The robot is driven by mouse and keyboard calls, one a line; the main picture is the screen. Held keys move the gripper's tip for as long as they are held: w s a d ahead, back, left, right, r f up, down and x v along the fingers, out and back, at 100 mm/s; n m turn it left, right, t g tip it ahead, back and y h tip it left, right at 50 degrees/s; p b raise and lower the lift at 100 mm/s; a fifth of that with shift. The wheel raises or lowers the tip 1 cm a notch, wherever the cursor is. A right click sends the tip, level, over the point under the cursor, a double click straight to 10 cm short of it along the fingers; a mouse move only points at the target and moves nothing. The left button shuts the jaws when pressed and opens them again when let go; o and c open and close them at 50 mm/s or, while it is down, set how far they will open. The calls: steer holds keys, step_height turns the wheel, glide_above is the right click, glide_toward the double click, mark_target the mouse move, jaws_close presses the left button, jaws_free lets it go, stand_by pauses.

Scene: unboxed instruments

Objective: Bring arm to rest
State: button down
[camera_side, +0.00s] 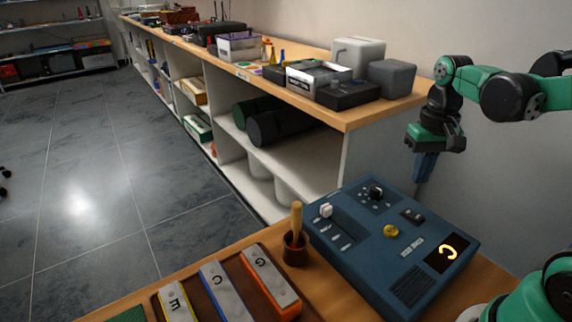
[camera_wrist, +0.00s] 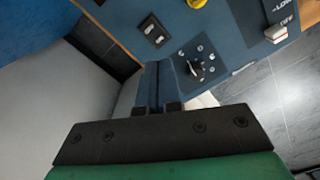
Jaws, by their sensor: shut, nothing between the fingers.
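My gripper (camera_side: 425,165) is at the right of the side view, above and behind the far right edge of the blue control panel. Its blue fingers point down and are shut with nothing between them. In the wrist view my gripper (camera_wrist: 158,85) shows its two fingers side by side, with the panel beyond them. The blue panel (camera_side: 345,262) lies on the wooden table and carries a black knob (camera_side: 375,192), a white switch (camera_side: 326,210), a yellow knob (camera_side: 390,231) and a small dark display with a yellow mark (camera_side: 453,252). My fingers appear apart from the panel.
Left of the panel stand a brown cup (camera_side: 295,250) with a wooden stick and a tray of lettered bars (camera_side: 222,290). A long shelf (camera_side: 375,155) with boxes runs behind, near my gripper. The wall is at the right. Open floor lies at the left.

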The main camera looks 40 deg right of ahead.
steer(key=w+a+r+n+t, duration=0.1)
steer(key=w+a+n+t, duration=0.1)
steer(key=a+n+t, duration=0.4)
steer(key=a+t, duration=0.1)
steer(key=a, duration=0.3)
steer(key=shift+a+r, duration=0.3)
steer(key=shift+r, duration=0.05)
stand_by(0.5)
